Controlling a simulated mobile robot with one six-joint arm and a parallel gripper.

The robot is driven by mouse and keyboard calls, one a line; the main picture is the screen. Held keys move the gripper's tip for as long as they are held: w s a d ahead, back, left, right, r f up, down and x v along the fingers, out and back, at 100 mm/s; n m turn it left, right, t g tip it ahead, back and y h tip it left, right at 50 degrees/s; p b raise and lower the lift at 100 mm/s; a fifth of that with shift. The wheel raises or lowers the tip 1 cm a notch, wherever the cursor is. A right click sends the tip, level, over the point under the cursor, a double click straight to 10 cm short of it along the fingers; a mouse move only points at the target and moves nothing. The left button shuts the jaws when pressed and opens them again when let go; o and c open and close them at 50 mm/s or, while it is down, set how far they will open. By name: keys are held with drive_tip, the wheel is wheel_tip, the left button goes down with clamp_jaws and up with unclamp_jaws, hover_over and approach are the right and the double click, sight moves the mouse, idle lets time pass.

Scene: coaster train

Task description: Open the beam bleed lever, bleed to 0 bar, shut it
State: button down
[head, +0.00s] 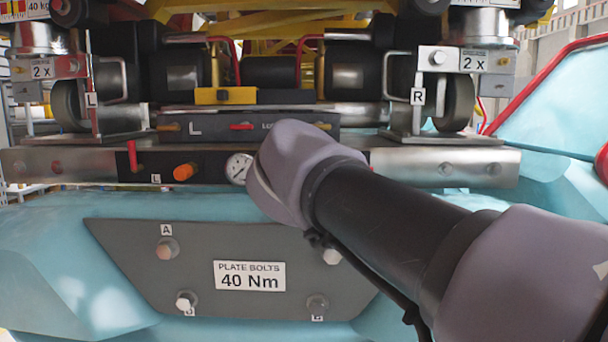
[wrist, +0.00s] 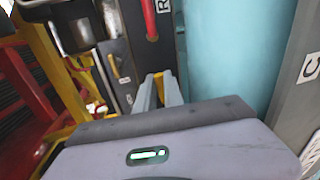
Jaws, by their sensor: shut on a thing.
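The steel beam (head: 70,165) runs across the head view with a dark panel on its front. A round white pressure gauge (head: 238,168) sits on the panel just left of my wrist; its needle is too small to read. My arm hides the panel right of the gauge in the head view. In the wrist view my gripper (wrist: 166,88) has its two grey fingers close together at the panel, closed around a small yellow piece (wrist: 160,82). This appears to be the beam bleed lever, mostly hidden by the fingers; its angle cannot be told.
An orange knob (head: 184,172) and a red lever (head: 132,156) marked L are left of the gauge. Another red lever (wrist: 149,18) marked R is beyond my fingers. A grey bolt plate (head: 130,265) is below on the blue body. Wheels and brackets crowd the space above.

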drive_tip(key=shift+f+m, duration=0.15)
drive_tip(key=shift+m, duration=0.25)
drive_tip(key=c, duration=1.5)
unclamp_jaws()
